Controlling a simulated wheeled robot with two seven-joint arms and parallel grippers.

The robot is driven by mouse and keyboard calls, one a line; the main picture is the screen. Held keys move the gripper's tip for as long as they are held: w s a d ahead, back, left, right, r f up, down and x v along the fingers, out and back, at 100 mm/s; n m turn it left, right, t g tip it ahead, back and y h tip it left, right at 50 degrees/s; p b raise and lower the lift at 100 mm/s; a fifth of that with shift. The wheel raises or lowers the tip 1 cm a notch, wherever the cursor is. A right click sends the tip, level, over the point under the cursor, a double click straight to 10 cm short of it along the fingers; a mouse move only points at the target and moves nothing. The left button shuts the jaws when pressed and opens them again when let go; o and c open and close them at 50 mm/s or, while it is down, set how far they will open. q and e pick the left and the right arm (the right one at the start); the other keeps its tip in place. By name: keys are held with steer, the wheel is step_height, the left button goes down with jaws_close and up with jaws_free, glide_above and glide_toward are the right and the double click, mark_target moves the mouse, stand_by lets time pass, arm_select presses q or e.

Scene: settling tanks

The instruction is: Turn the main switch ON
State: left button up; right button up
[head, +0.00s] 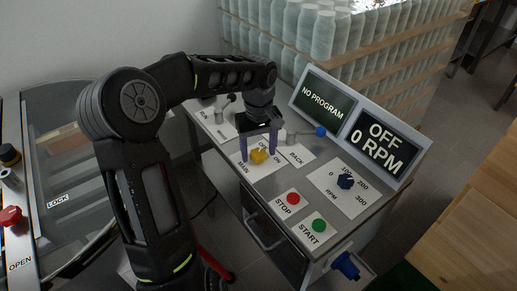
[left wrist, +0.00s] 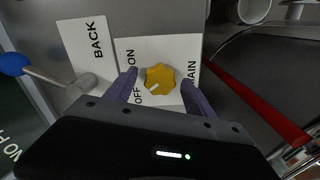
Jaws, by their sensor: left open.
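The main switch is a yellow lobed knob (head: 258,157) on a white plate marked MAIN, ON and OFF, on the grey console top. In the left wrist view the knob (left wrist: 160,79) has a white pointer line aimed at the OFF word. My left gripper (head: 259,151) points down at the knob and is open. In the left wrist view its two fingers (left wrist: 160,82) stand on either side of the knob, apart from it, with gaps showing. My right gripper is in neither view.
A lever with a blue ball (head: 320,131) stands beside the BACK plate. A screen (head: 384,144) reads OFF, 0 RPM; another (head: 324,101) reads NO PROGRAM.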

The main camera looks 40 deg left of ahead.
arm_select(q)
jaws_close()
stand_by(0.7)
